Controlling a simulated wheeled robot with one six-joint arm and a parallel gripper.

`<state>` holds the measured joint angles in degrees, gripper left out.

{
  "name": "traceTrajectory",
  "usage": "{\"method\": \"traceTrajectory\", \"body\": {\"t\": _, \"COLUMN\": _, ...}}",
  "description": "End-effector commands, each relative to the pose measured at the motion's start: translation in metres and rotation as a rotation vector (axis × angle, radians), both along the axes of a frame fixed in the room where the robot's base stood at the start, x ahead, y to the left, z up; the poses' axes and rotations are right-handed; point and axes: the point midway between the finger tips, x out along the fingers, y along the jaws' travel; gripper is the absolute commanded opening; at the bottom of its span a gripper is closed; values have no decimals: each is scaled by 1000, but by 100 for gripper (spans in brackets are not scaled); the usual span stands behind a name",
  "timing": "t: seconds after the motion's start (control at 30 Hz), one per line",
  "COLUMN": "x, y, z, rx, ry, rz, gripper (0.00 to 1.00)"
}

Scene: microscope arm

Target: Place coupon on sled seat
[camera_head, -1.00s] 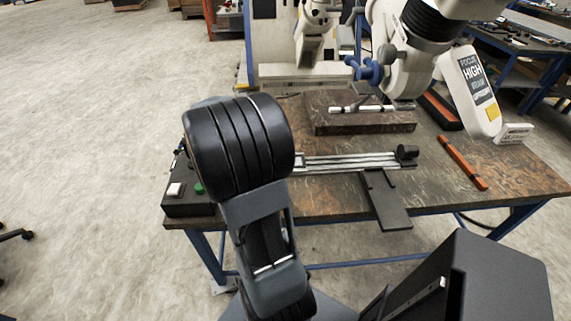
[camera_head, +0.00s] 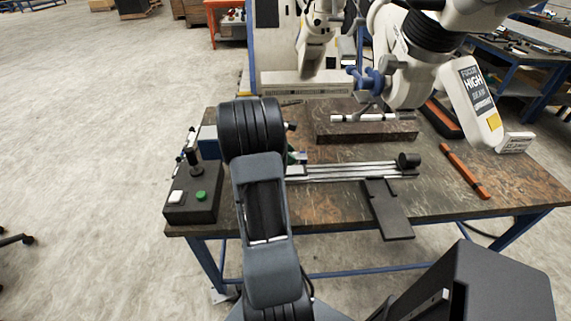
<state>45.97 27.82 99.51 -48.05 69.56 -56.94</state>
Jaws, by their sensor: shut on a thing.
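A slide with silver rails (camera_head: 345,170) lies across the table and ends at a black knob (camera_head: 409,160) on the right. A small pale and green part shows at its left end, beside my arm; I cannot tell whether it is the sled seat. My arm (camera_head: 265,200) stands in front of that end and hides what lies behind it. My gripper and its fingertips are hidden behind the arm. I cannot make out the coupon.
A black control box (camera_head: 194,205) with a green button and a joystick sits at the table's left front. A dark block (camera_head: 366,128) stands under the white microscope head (camera_head: 410,70). An orange bar (camera_head: 465,171) lies at right. A black plate (camera_head: 388,212) overhangs the front edge.

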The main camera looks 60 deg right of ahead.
Motion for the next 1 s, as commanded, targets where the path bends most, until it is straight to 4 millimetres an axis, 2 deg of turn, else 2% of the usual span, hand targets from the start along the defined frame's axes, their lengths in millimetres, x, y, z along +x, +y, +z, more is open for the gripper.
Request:
{"method": "traceTrajectory", "body": {"t": 0.03, "x": 5, "y": -5, "z": -10, "rx": 3, "ry": 5, "rz": 1, "gripper": 2}}
{"method": "traceTrajectory", "body": {"t": 0.2, "x": 17, "y": -17, "z": -30, "rx": 1, "ry": 2, "rz": 1, "gripper": 2}}
{"method": "traceTrajectory", "body": {"t": 0.57, "x": 26, "y": -26, "z": -46, "rx": 0, "ry": 1, "rz": 2, "gripper": 2}}
{"method": "traceTrajectory", "body": {"t": 0.8, "x": 27, "y": -27, "z": -73, "rx": 2, "ry": 2, "rz": 1, "gripper": 2}}
{"method": "traceTrajectory", "body": {"t": 1.0, "x": 27, "y": -27, "z": -77, "rx": 0, "ry": 0, "rz": 1, "gripper": 2}}
